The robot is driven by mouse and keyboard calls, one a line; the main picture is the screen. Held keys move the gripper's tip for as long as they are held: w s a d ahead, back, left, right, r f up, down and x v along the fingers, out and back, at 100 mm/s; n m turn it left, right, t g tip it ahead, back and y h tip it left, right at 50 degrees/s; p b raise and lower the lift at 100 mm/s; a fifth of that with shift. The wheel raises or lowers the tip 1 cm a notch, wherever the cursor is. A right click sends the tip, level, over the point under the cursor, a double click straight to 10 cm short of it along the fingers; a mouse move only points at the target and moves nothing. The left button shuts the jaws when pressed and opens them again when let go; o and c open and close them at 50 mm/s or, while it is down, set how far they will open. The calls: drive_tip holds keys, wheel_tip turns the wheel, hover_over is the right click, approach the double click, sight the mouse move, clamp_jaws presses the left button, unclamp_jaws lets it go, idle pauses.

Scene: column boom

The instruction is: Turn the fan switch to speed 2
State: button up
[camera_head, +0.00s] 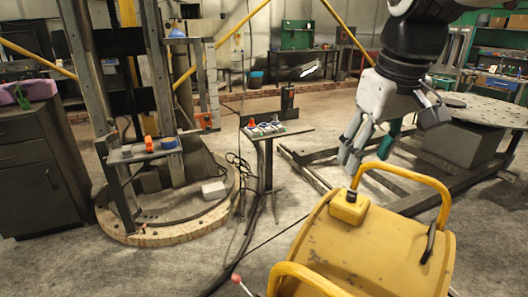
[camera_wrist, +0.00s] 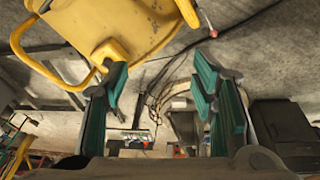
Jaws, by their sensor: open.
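A yellow drum-shaped body (camera_head: 385,245) with tubular handles, which looks like the fan, stands at the lower right in the head view. It also shows at the top of the wrist view (camera_wrist: 130,20). A small yellow box (camera_head: 349,208), apparently the switch housing, sits on its top near a handle. It also shows in the wrist view (camera_wrist: 109,52), close to the left finger. Its knob setting is too small to read. My gripper (camera_head: 366,150) is open and empty, above and beyond the box in the head view. Its teal-padded fingers are wide apart in the wrist view (camera_wrist: 160,80).
A yellow tubular handle (camera_head: 410,175) arches beside the box, below my gripper. A small stand (camera_head: 280,133) with coloured items is at the middle. A round metal table (camera_head: 485,110) is at right. A column on a round base (camera_head: 165,228) and a dark cabinet (camera_head: 35,160) are at left.

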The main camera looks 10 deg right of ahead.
drive_tip(key=w+d+f+n+g+b, duration=0.1)
drive_tip(key=w+d+f+b, duration=0.25)
drive_tip(key=w, duration=0.45)
drive_tip(key=w+d+f+n+b, duration=0.1)
drive_tip(key=w+d+f+b, duration=0.2)
drive_tip(key=w, duration=0.6)
drive_tip(key=n+g+b, duration=0.2)
drive_tip(key=b, duration=0.3)
approach(353, 191)
wheel_tip(353, 191, down, 10)
drive_tip(key=b, duration=0.3)
drive_tip(key=shift+d+f, duration=0.1)
drive_tip(key=shift+f, duration=0.1)
drive_tip(key=c, duration=1.1)
